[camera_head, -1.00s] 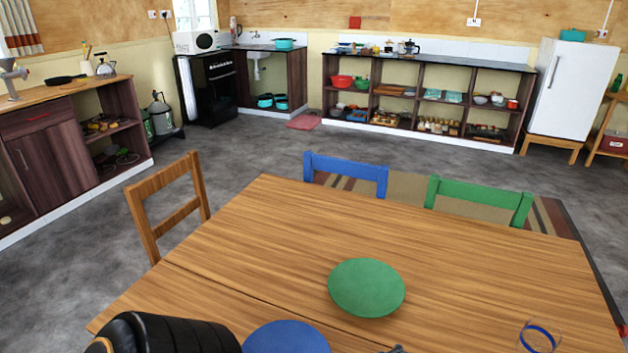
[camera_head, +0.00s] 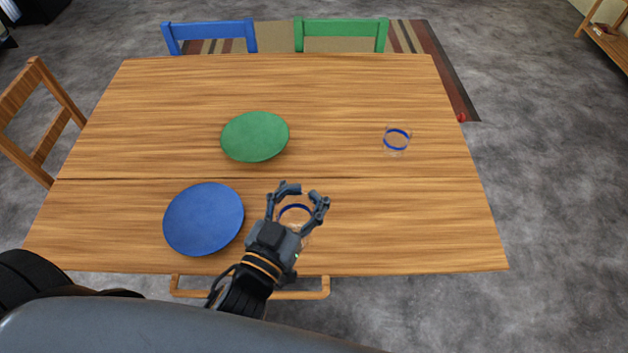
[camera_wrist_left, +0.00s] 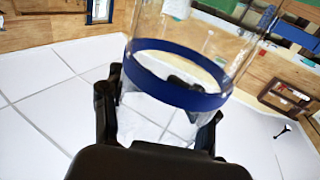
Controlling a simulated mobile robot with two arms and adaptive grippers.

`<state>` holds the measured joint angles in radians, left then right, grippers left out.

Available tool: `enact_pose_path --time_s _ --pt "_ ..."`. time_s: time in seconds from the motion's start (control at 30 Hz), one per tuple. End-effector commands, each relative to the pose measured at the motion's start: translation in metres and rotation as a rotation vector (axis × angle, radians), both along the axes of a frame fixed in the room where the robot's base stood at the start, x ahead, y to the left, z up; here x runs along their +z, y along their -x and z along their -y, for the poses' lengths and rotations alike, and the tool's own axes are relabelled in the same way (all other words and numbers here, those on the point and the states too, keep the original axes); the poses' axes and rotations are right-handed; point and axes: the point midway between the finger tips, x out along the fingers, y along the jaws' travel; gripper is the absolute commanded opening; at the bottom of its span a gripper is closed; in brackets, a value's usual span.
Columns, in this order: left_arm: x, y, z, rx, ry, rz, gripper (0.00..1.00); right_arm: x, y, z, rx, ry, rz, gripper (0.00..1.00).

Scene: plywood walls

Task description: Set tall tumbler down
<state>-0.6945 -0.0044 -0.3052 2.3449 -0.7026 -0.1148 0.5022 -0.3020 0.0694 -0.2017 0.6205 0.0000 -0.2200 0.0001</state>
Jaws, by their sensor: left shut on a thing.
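A clear tumbler with a blue band (camera_head: 296,209) is between the fingers of my left gripper (camera_head: 300,194), near the front edge of the wooden table (camera_head: 400,220). The gripper is shut on it. In the left wrist view the tumbler (camera_wrist_left: 180,88) fills the space between the dark fingers (camera_wrist_left: 158,118). Part of it is hidden by the gripper in the head view. I cannot tell whether its base touches the table. My right gripper is not in view.
A blue plate (camera_head: 203,219) lies left of the gripper and a green plate (camera_head: 255,137) lies behind it. Another clear glass with a blue band (camera_head: 397,140) stands at the right. The table's front right is bare. Blue (camera_head: 210,32) and green (camera_head: 341,30) chairs stand beyond.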

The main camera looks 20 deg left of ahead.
Motion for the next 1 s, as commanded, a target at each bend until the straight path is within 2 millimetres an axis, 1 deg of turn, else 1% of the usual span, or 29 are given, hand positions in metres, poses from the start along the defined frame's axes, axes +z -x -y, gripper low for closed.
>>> enact_pose_path --time_s 0.03,0.2,0.23,0.3,0.4,0.5,0.67,0.77,0.9,1.0 --pt "-0.005 -0.012 0.001 -0.002 -0.002 0.005 0.0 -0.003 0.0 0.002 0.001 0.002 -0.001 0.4" --pt "-0.021 -0.047 0.001 -0.001 -0.003 0.006 0.0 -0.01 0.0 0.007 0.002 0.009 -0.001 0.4" --pt "-0.035 -0.052 0.001 -0.001 -0.003 0.002 0.0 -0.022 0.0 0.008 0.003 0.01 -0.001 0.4" --pt "-0.049 -0.063 0.002 0.0 -0.003 0.004 0.0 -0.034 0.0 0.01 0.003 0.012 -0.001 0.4" --pt "-0.062 -0.075 0.002 0.0 -0.002 0.002 0.0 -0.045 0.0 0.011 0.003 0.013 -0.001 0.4" --pt "-0.068 -0.082 0.002 0.0 -0.001 0.002 0.0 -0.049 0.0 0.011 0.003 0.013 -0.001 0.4" --pt "-0.073 -0.087 0.002 0.0 -0.001 0.001 0.0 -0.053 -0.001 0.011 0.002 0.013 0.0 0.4" --pt "-0.083 -0.093 0.002 0.0 -0.002 0.001 0.0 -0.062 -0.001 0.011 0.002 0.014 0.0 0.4" --pt "-0.102 -0.093 0.003 -0.001 -0.001 0.0 0.0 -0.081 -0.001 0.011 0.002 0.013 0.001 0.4" --pt "-0.11 -0.092 0.003 -0.001 0.0 0.001 0.0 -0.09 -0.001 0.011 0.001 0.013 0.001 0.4"
